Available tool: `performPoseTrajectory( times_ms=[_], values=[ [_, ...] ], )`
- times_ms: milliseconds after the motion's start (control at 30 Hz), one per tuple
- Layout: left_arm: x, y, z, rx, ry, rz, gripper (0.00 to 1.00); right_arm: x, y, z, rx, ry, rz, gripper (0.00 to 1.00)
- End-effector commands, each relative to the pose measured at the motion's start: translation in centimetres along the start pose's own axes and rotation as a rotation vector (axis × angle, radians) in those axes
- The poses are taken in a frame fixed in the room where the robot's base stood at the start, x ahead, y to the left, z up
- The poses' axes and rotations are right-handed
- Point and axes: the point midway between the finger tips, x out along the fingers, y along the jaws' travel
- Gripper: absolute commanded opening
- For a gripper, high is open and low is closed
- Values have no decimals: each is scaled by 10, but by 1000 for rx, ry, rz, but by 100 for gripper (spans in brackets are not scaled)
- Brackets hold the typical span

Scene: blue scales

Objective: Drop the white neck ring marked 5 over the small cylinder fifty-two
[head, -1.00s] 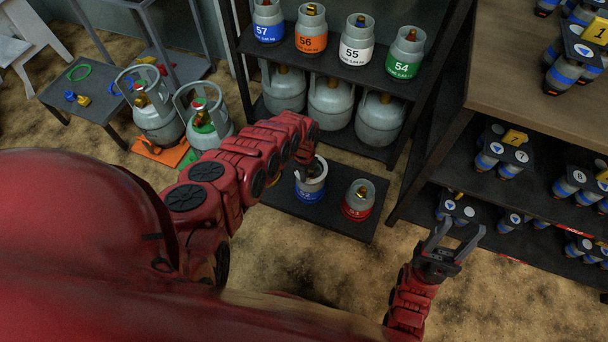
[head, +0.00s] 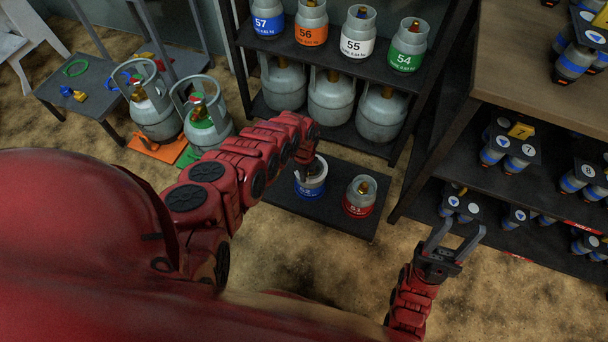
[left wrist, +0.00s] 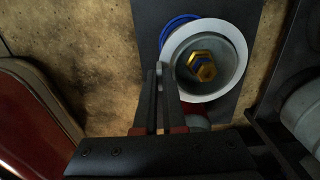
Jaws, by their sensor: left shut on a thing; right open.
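The small cylinder fifty-two (head: 311,192), grey with a blue label, stands upright on a low dark platform (head: 275,205). In the left wrist view its brass valve (left wrist: 201,66) shows inside the white neck ring (left wrist: 239,45). The ring's mark is not legible. My left gripper (left wrist: 160,75) is shut on the ring's near-left edge; in the head view it points down at the cylinder's top. The ring appears around the top from above, but its height and contact cannot be told. My right gripper (head: 451,242) is open and empty, right of the platform.
A red-labelled cylinder (head: 360,197) stands close to the right of fifty-two on the platform. A rack (head: 338,78) behind holds several labelled cylinders and larger ones below. A shelf unit (head: 545,105) stands right. Two large cylinders (head: 207,125) (head: 154,108) stand left.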

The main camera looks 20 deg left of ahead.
Motion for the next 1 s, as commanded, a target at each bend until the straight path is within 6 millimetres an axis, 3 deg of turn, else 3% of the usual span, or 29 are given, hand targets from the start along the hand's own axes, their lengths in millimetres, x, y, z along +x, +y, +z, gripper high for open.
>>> performPoseTrajectory(
  times_ms=[133,200,333,1000],
  values=[
    [-1,0,0,0,0,0,0,0,0,0,0,0,0,50],
    [0,0,0,0,0,0,18,0,0,0,0,0,0,50],
    [0,0,0,0,0,0,41,0,0,0,0,0,0,50],
    [-2,0,0,0,0,0,42,2,0,0,0,0,1,50]
  ],
)
